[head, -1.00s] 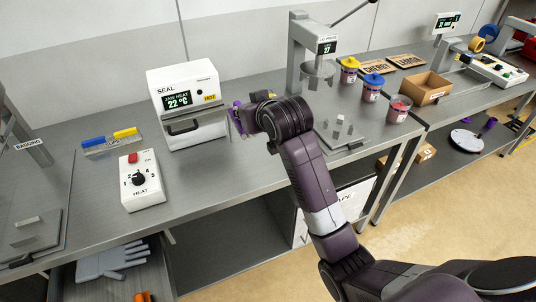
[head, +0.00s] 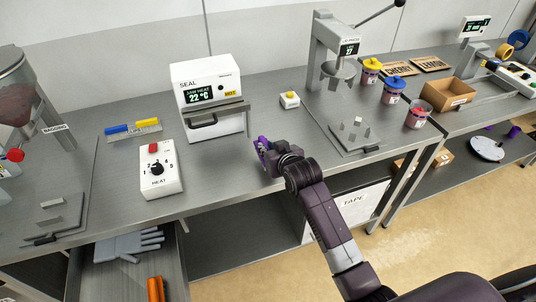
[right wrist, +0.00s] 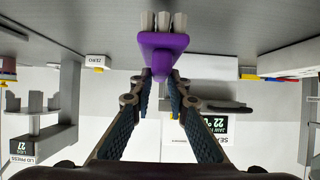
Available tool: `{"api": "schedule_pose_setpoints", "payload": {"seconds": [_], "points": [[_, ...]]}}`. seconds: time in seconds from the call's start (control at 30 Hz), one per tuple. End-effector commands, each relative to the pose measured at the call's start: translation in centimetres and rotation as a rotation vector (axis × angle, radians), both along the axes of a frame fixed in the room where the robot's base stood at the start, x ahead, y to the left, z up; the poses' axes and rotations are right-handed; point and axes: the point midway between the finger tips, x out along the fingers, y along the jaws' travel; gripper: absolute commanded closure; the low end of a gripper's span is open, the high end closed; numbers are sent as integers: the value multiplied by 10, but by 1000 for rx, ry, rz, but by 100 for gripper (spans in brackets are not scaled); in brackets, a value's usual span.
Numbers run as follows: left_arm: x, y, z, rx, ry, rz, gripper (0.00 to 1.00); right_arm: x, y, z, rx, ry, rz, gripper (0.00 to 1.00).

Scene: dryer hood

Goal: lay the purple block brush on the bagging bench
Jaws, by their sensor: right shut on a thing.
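The purple block brush (head: 261,144) is in my right gripper (head: 265,155), above the front part of the steel bench, in front and to the right of the sealer. In the right wrist view the brush (right wrist: 162,45) shows its purple block and pale bristles at the top, between the fingertips (right wrist: 162,78). The right gripper is shut on it. The bagging bench (head: 75,185), with a BAGGING label (head: 54,129), is at the left of the head view, well apart from the brush. My left gripper is not in view.
The SEAL machine (head: 207,97), a HEAT control box (head: 160,170) and a clips rack (head: 133,131) stand between the brush and the bagging area. A lid press (head: 322,50) stands to the right. An open drawer (head: 130,270) holds grey gloves.

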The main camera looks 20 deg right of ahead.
Motion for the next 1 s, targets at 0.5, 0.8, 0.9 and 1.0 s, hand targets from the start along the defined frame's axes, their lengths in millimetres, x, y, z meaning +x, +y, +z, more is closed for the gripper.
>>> {"api": "schedule_pose_setpoints", "payload": {"seconds": [0.5,0.8,0.9,1.0], "points": [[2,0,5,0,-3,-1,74,-1,0,-38,1,2,0,100],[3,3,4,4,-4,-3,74,-1,0,-41,0,3,0,68],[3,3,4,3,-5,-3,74,-1,0,-41,0,3,0,67],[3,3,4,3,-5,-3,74,-1,0,-41,0,3,0,67]]}}
